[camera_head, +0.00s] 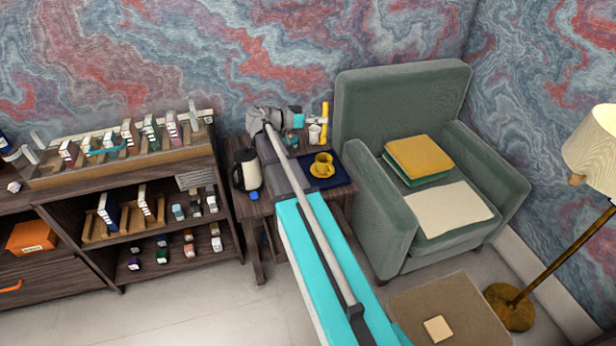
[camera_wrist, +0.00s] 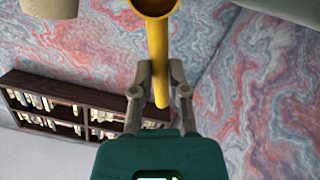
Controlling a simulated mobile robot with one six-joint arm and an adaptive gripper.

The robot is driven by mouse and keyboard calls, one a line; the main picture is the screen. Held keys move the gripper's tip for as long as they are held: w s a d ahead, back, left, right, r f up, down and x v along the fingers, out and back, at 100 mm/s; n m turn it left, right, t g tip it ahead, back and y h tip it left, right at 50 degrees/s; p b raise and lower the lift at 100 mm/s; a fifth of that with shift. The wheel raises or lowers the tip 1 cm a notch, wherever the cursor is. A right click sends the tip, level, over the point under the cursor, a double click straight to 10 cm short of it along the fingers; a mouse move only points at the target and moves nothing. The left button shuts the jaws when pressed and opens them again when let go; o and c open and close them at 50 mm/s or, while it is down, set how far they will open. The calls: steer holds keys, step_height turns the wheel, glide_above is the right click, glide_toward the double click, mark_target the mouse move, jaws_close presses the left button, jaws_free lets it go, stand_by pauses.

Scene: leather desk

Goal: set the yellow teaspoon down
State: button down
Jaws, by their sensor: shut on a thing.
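The yellow teaspoon (camera_wrist: 157,50) is held between the two grey fingers of my gripper (camera_wrist: 160,72) in the wrist view. Its handle runs between the fingertips and its bowl (camera_wrist: 154,5) is cut off at the top edge. In the head view the teaspoon (camera_head: 325,108) shows as a thin yellow upright strip at the end of my arm, above the back of the small dark wooden table (camera_head: 341,191). My gripper (camera_head: 318,120) is small there, and its fingers are hard to make out. Whether the teaspoon touches anything below is unclear.
A yellow cup (camera_head: 322,163) stands on a dark blue tray (camera_head: 331,181) on the table. A kettle-like pot (camera_head: 247,169) stands at the table's left. A small white jar (camera_head: 314,134) is below my gripper in the picture. A green armchair (camera_head: 400,100) stands close on the right.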

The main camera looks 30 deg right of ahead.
steer(key=w+a+f+n+t+b, duration=0.2)
steer(key=f+n+t+b, duration=0.1)
steer(key=f+t+b, duration=0.2)
steer(key=w+a+f+n+t+y+b, duration=0.1)
steer(key=w+a+f+n+t+b, duration=0.1)
steer(key=f+b, duration=0.8)
steer(key=w+a+f+n+t+y+b, duration=0.1)
steer(key=w+a+f+n+t+b, duration=0.1)
steer(key=f+n+t+b, duration=0.3)
steer(key=shift+w+a+f+n+t+b, duration=0.15)
steer(key=shift+a+f+n+t+b, duration=0.4)
steer(key=shift+f+t+b, duration=0.85)
steer(key=shift+f, duration=0.1)
steer(key=w+d+f+b, duration=0.7)
steer(key=d+f+b, duration=0.1)
steer(key=d, duration=0.3)
steer(key=shift+f+b, duration=0.35)
steer(key=shift+f, duration=0.15)
steer(key=shift+d, duration=0.1)
